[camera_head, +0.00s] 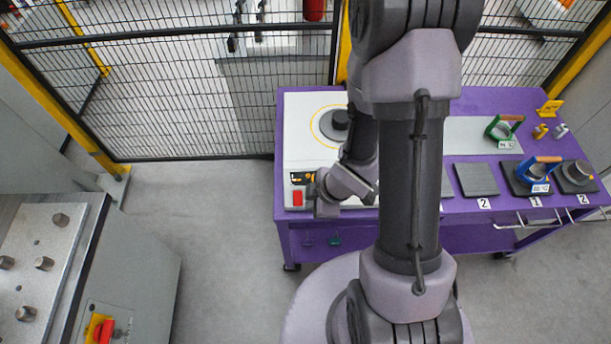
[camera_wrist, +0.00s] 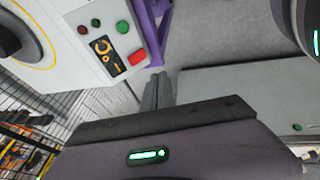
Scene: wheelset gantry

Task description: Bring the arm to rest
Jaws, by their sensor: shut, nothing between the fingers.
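My arm rises through the middle of the head view and bends down over the purple bench (camera_head: 310,237). My gripper (camera_head: 323,197) is at the front left of the bench, partly hidden by my own wrist. In the wrist view its grey fingers (camera_wrist: 158,88) are together with nothing between them. They appear close to the white machine (camera_wrist: 60,60) with its red button (camera_wrist: 137,57). I cannot tell from these views how large the gap to the machine is.
The machine carries a dark round piece (camera_head: 340,120) inside a yellow ring. A mesh fence (camera_head: 180,90) stands behind. A grey cabinet (camera_head: 130,270) is at left; floor between it and the bench is clear.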

